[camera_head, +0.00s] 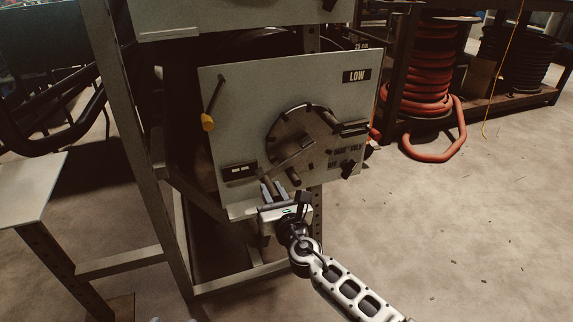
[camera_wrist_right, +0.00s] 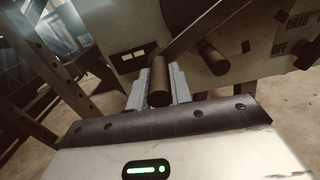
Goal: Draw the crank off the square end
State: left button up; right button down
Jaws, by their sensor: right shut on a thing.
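The crank shows on the pale upright panel (camera_head: 240,80) as a flat arm (camera_head: 292,156) slanting down-left from the middle of a round plate (camera_head: 283,124). In the right wrist view its bar (camera_wrist_right: 194,28) slants down from the upper right toward a brown cylindrical grip (camera_wrist_right: 160,84). My right gripper (camera_head: 271,189) comes up from below and is shut on that grip; it also shows in the right wrist view (camera_wrist_right: 160,85). The square end is not clearly visible. My left gripper is not in view.
A short brown peg (camera_head: 294,177) sticks out right beside my right fingers. A lever with a yellow knob (camera_head: 208,122) hangs on the panel's left side. A steel frame post (camera_head: 135,130) stands left.

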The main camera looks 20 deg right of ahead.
jog(key=shift+s+f+p, duration=0.15)
jog(key=shift+s+f, duration=0.05)
jog(key=shift+s, duration=0.6)
jog(key=shift+s+f+p, duration=0.15)
jog(key=shift+s+f, duration=0.05)
jog(key=shift+s, duration=1.1)
jog(key=shift+s+p, duration=0.3)
jog(key=shift+s, duration=0.8)
jog(key=shift+s+d+r, duration=0.1)
jog(key=shift+s+r, duration=0.05)
jog(key=shift+s, duration=0.1)
jog(key=c, duration=2.2)
grip_release()
jog(key=shift+r, duration=0.1)
jog(key=c, duration=1.7)
grip_release()
